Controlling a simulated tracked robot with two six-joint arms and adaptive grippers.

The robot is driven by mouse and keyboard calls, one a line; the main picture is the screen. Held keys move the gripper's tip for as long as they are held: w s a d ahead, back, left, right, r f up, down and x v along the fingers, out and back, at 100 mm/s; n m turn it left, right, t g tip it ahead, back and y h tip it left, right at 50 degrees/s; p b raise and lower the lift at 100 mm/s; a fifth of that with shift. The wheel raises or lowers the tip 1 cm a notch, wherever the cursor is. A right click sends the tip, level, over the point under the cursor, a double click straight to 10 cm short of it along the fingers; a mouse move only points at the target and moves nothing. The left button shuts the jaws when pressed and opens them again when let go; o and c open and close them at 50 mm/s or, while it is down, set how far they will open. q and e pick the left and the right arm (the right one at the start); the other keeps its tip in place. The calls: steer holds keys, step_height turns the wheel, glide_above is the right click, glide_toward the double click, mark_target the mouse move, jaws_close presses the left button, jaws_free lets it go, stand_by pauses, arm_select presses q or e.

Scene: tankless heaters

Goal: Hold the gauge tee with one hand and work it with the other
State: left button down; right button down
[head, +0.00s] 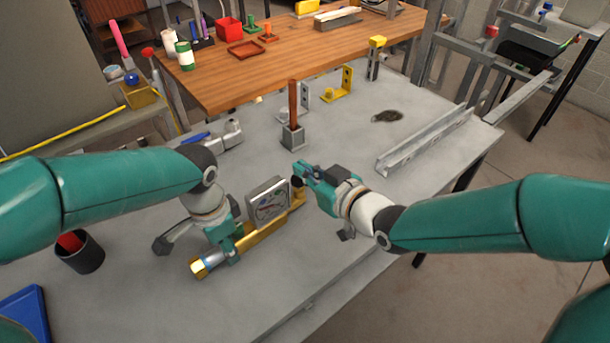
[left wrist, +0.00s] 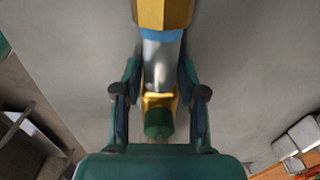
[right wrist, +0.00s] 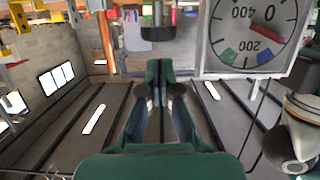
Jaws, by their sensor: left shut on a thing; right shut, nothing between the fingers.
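The gauge tee has a brass body (head: 247,238) with a square gauge (head: 268,203) on it and a hexagonal brass end (head: 199,267) at lower left. My left gripper (head: 229,248) is shut around the tee's pipe, near the hexagonal end. My right gripper (head: 303,172) is shut and empty at the tee's right end, near a dark round knob (right wrist: 158,32). The gauge dial (right wrist: 250,35) shows beside it in the right wrist view.
A grey block with an upright brown rod (head: 292,115) stands behind the tee. A metal channel (head: 425,140) lies at the right. A black cup (head: 79,252) stands at the left. A wooden bench (head: 290,62) with small items is behind. The table's front right is clear.

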steer(key=shift+f, duration=0.85)
steer(key=shift+f, duration=0.1)
steer(key=shift+s+f, duration=0.1)
steer(key=shift+f, duration=1.15)
steer(key=s+d+r, duration=0.5)
steer(key=s+r, duration=0.2)
steer(key=shift+s+d, duration=0.3)
steer(key=shift+s, duration=0.1)
stand_by(4.3)
arm_select(q)
steer(key=c, duration=0.6)
jaws_free()
